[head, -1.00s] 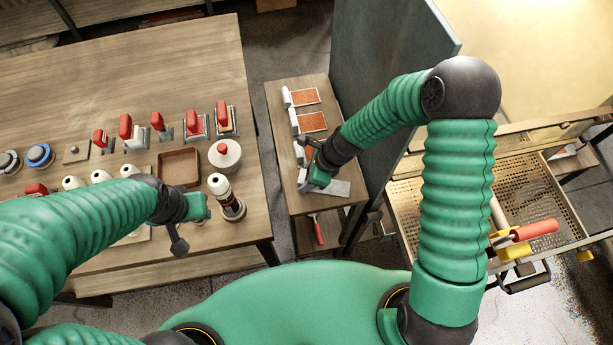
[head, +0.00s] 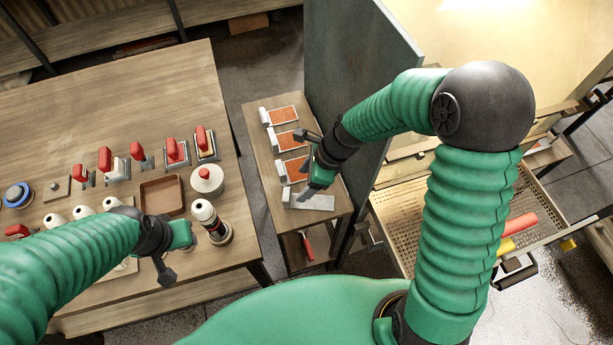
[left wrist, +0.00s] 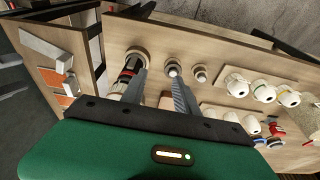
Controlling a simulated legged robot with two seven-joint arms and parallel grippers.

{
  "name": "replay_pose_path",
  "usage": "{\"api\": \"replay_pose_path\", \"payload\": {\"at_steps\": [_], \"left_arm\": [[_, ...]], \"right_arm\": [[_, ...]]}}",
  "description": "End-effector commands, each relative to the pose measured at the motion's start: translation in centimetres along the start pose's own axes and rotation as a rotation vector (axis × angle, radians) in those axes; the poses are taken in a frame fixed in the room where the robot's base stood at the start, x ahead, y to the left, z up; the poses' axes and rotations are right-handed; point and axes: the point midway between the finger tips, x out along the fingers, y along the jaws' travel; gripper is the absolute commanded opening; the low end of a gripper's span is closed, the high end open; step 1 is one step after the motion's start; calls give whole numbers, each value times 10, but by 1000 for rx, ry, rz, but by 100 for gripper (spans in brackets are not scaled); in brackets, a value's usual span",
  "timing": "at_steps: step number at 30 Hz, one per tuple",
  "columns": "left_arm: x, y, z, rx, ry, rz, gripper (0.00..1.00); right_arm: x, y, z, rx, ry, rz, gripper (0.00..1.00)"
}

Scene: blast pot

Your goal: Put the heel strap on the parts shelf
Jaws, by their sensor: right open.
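A narrow wooden shelf unit (head: 262,184) stands right of the workbench; I take it for the parts shelf. On its top lie several flat pieces, each with a white end and an orange panel (head: 285,141), and a plain grey strip (head: 312,202) near the front. I cannot tell which piece, if any, is the heel strap. My right gripper (head: 304,164) is open just above the grey strip and hides part of the pieces; contact is unclear. My left gripper (head: 178,258) hangs over the bench's front edge; its fingers (left wrist: 158,82) stand apart in the left wrist view.
The workbench (head: 110,72) holds red-handled tools, white cups, a brown tray (head: 161,196) and a dark-banded bottle (head: 208,217). A tall grey panel (head: 350,75) stands right behind the narrow shelf. A perforated tray (head: 400,222) lies beyond my right arm.

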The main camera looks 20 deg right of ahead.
Motion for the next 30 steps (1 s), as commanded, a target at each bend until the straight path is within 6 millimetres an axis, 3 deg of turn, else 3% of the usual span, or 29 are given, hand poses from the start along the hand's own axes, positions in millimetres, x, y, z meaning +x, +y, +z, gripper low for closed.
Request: {"api": "replay_pose_path", "payload": {"at_steps": [4, 7, 15, 18, 21, 30], "left_arm": [[-1, 0, 0, 0, 0, 0, 36], [-1, 0, 0, 0, 0, 0, 36], [-1, 0, 0, 0, 0, 0, 36], [-1, 0, 0, 0, 0, 0, 36], [-1, 0, 0, 0, 0, 0, 36], [-1, 0, 0, 0, 0, 0, 36]], "right_arm": [[-16, 1, -2, -29, 8, -2, 67], [-27, 11, -13, -268, 68, -13, 67], [-78, 55, -70, -1580, 357, 86, 67], [-87, 62, -79, -1853, 404, 139, 67], [-89, 64, -82, -1948, 417, 161, 67], [-88, 64, -82, -1947, 416, 161, 67]]}}
